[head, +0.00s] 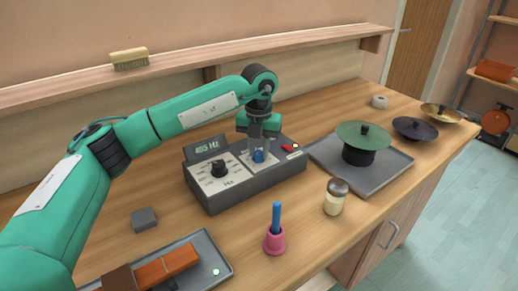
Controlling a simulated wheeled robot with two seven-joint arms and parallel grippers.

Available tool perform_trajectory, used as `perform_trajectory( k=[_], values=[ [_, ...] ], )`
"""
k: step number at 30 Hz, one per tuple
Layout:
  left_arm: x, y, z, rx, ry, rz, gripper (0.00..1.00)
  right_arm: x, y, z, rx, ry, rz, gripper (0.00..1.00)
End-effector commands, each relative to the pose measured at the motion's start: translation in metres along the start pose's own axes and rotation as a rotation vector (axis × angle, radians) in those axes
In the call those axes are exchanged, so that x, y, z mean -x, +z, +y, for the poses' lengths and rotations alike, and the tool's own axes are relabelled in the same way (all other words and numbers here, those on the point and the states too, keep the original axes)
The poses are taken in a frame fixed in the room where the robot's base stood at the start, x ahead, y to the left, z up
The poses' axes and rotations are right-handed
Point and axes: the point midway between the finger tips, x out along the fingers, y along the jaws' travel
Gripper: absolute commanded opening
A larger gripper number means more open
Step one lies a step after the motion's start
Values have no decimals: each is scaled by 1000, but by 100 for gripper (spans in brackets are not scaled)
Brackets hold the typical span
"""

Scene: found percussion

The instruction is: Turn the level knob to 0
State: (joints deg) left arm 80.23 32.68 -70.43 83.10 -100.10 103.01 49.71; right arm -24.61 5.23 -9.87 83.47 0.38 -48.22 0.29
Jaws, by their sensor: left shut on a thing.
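A dark grey control box (240,196) stands on the wooden bench, with a lit display reading in Hz at its back left. A black knob (218,169) sits on its left white dial, marked Hz. A blue knob (258,156) sits on the dial to the right of it, which I take for the level knob. My left gripper (260,150) points straight down over the box and is shut on the blue knob. The fingers hide part of this knob and its dial, so its setting cannot be read. My right gripper is not in view.
A red button (288,148) is right of the gripper. A grey tray (388,177) holds a green lid on a black pot. A shaker jar (335,198), a pink bell (275,240) with blue handle and a grey block (144,219) stand in front. A shelf (180,70) runs behind.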

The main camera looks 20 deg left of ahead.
Motion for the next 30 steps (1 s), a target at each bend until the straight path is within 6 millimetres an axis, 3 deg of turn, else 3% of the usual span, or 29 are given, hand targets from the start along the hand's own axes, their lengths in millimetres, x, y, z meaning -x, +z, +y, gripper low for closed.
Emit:
perform_trajectory(
  k=[9,23,24,27,30],
  values=[
    [2,1,1,96,-1,-5,2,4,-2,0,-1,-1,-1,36],
    [2,1,0,109,-1,-4,2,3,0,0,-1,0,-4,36],
    [2,1,0,109,-1,-4,29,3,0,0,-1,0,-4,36],
    [2,1,0,108,-1,-4,46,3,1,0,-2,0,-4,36],
    [1,1,0,107,-1,-2,46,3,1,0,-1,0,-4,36]
  ],
)
